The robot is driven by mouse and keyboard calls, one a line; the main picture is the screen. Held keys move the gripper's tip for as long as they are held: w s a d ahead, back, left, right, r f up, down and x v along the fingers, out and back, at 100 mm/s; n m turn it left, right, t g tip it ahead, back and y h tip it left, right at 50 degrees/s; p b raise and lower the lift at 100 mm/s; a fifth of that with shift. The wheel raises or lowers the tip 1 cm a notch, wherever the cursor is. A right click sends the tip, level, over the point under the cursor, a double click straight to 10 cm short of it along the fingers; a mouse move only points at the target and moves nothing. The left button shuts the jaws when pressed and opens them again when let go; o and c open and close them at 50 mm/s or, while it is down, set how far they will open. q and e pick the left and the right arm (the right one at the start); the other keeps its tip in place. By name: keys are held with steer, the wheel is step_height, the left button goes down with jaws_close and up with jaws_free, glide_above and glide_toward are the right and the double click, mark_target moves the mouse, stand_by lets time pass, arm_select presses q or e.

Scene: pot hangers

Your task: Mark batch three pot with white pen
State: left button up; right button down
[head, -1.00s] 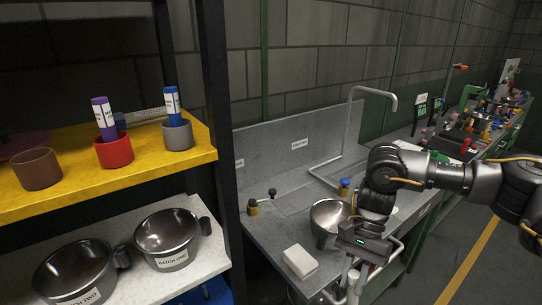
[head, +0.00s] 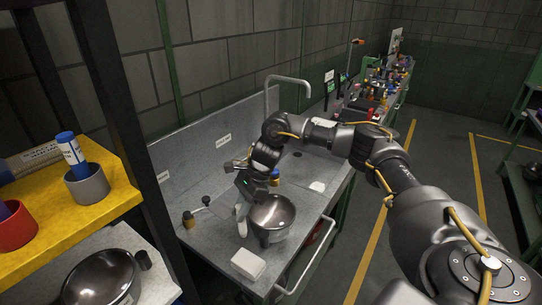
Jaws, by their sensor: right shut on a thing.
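A steel pot (head: 272,216) stands on the grey counter with its open top up and its dark handle toward me; no label on it is readable from here. My right gripper (head: 241,208) is just left of the pot's rim, pointing down. It is shut on a slim white thing that looks like the white pen (head: 242,226); the gripper partly hides it, and I cannot tell whether its tip touches anything. My left gripper is not in view.
A white block (head: 248,263) lies at the counter's near edge, with a metal rail (head: 318,262) to its right. A tap (head: 268,100) rises behind. A yellow shelf (head: 112,192) at left holds a grey cup (head: 87,186) with a blue pen and a red cup (head: 17,229).

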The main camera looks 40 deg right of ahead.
arm_select(q)
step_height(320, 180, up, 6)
steer(key=p, duration=0.4)
arm_select(e)
steer(key=w+d+r+m+t+h, duration=0.1)
steer(key=d+r+m+t, duration=0.15)
steer(key=d, duration=0.25)
steer(key=w+d+r+m+t+h, duration=0.1)
steer(key=w+d+m, duration=0.15)
steer(key=d, duration=0.25)
steer(key=w+d+r+m+t, duration=0.1)
steer(key=d+m, duration=0.2)
steer(key=d, duration=0.3)
arm_select(q)
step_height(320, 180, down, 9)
steer(key=b, duration=0.8)
steer(key=shift+b, duration=0.3)
arm_select(e)
step_height(320, 180, down, 15)
steer(key=shift+s+a+r, duration=0.15)
steer(key=shift+a+r, duration=0.05)
steer(key=shift+a, duration=0.05)
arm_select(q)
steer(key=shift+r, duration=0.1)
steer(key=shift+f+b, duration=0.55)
arm_select(e)
steer(key=shift+f, duration=0.6)
